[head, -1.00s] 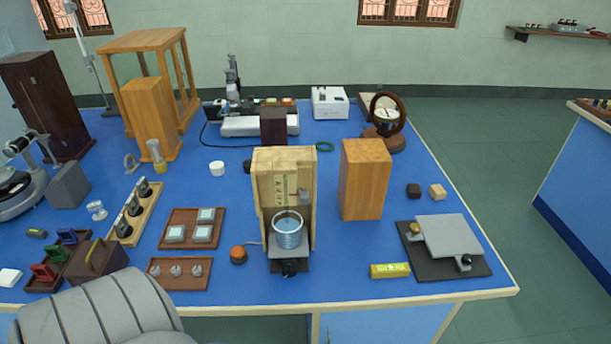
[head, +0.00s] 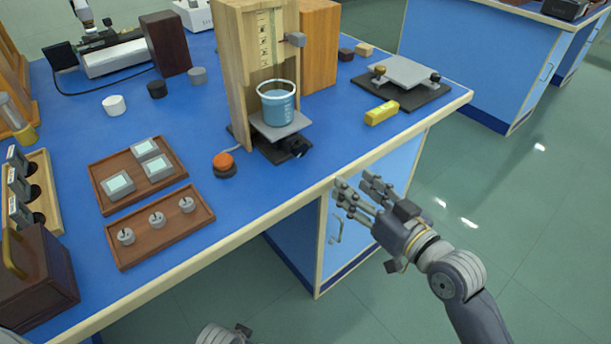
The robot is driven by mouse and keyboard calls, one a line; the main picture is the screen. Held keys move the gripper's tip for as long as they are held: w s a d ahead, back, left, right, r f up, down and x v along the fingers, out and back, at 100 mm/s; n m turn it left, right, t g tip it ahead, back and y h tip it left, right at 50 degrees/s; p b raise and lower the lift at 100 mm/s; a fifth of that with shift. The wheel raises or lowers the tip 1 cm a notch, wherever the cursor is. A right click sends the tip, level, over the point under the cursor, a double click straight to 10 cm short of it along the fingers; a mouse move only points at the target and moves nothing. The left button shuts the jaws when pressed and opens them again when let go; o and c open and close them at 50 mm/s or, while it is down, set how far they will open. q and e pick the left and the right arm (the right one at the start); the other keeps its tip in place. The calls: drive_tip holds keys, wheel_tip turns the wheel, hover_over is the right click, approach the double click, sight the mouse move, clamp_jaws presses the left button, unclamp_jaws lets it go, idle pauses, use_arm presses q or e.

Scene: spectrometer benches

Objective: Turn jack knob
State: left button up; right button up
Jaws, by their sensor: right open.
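A small jack with a grey top plate (head: 280,125) stands at the foot of a wooden stand (head: 240,75), near the table's front edge. Its black knob (head: 297,147) faces front. A glass beaker of blue liquid (head: 277,103) sits on the plate. My right gripper (head: 355,187) is open and empty, to the right of and lower in the picture than the knob, in front of the table edge and apart from it.
An orange button (head: 223,162) sits left of the jack. A yellow level (head: 382,113) and a grey plate on a dark base (head: 403,75) lie to the right. Wooden trays (head: 160,228) with small parts lie at left. The floor at right is clear.

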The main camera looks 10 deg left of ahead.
sight(302, 149)
drive_tip(key=s+a+r+n+y+b, duration=0.1)
drive_tip(key=s+a+r+n+y, duration=0.15)
drive_tip(key=s+r, duration=0.2)
drive_tip(key=shift+m+g, duration=0.35)
drive_tip(key=shift+g, duration=0.05)
drive_tip(key=b+x, duration=0.1)
drive_tip(key=x, duration=0.9)
drive_tip(key=shift+w+d+r, duration=0.15)
drive_tip(key=shift+w+r, duration=0.05)
use_arm(q)
drive_tip(key=r, duration=0.4)
drive_tip(key=shift+w+r, duration=0.2)
drive_tip(key=shift+r, duration=0.2)
use_arm(e)
drive_tip(key=shift+w+a, duration=0.3)
drive_tip(key=shift+a, duration=0.05)
drive_tip(key=shift+c, duration=0.3)
drive_tip(key=c, duration=1)
